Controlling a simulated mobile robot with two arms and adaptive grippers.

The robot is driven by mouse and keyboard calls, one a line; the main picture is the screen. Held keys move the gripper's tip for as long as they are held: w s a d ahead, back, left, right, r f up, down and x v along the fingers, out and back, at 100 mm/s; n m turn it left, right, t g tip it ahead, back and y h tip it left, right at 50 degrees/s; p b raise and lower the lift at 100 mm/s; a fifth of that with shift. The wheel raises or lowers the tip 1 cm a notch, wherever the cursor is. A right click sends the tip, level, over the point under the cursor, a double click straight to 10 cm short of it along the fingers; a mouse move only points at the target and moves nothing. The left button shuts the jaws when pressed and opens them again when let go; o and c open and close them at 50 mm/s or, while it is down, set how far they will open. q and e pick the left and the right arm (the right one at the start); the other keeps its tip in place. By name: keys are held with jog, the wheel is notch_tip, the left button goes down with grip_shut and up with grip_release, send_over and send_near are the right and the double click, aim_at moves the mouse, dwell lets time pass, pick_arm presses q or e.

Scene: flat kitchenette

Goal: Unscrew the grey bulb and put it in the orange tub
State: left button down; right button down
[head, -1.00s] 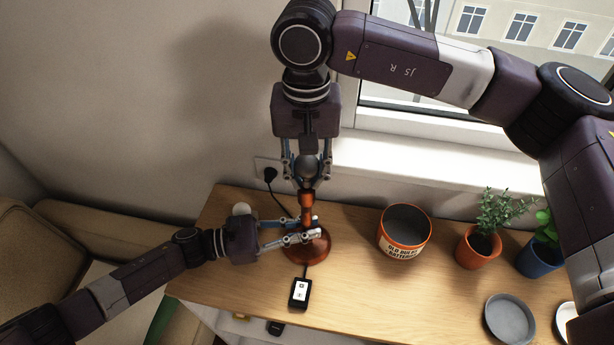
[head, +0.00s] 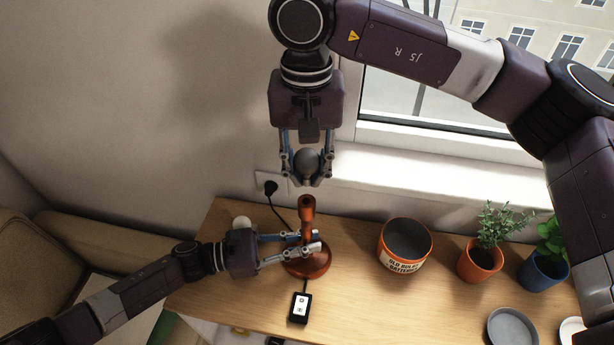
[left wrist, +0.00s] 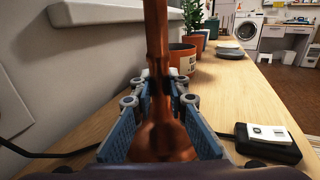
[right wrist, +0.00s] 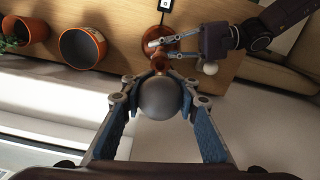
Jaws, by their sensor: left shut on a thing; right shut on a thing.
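The grey bulb (head: 306,163) is held by my right gripper (head: 306,180), which points down and is shut on it. The bulb is clear of the lamp, above its open socket; it also shows in the right wrist view (right wrist: 160,98). The copper-coloured lamp (head: 307,262) stands upright on the table. My left gripper (head: 305,242) is shut on the lamp's stem, low down, as the left wrist view (left wrist: 157,95) shows. The orange tub (head: 405,262), with a label about old bulbs and batteries, stands to the right of the lamp. Its dark inside looks empty.
A black switch box (head: 300,307) lies in front of the lamp. A whitish bulb (head: 241,222) shows behind my left gripper. Two potted plants (head: 481,262) and a grey dish (head: 512,328) are at the right. Table between lamp and tub is clear.

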pick_arm(q)
jog(key=c, duration=1.8)
grip_release()
